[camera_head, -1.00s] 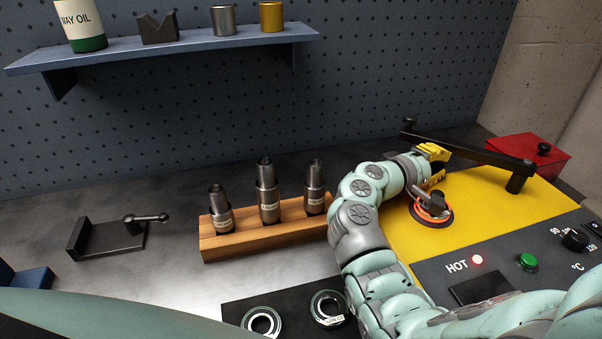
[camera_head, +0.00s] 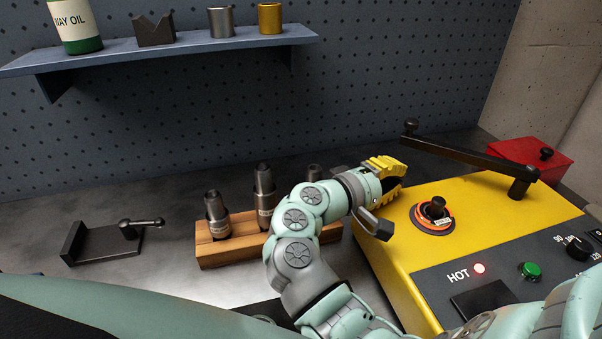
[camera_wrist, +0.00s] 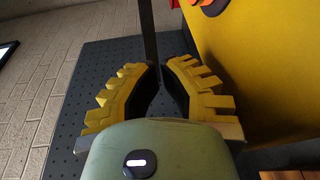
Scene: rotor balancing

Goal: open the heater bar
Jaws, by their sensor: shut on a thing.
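The heater bar (camera_head: 460,153) is a long dark arm across the back of the yellow heater (camera_head: 478,205). My gripper (camera_head: 402,170) is left of the heater's back corner, lower in the picture than the free end, with a visible gap to the bar. In the wrist view my gripper's yellow fingers (camera_wrist: 162,72) are nearly together, and the bar (camera_wrist: 149,30) lines up behind their narrow gap. What lies between the fingers is hidden.
A bearing ring with an orange band (camera_head: 432,222) sits on the heater. A wooden rack (camera_head: 212,255) with dark spindles stands close to my arm. A red box (camera_head: 530,152) is at the back right.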

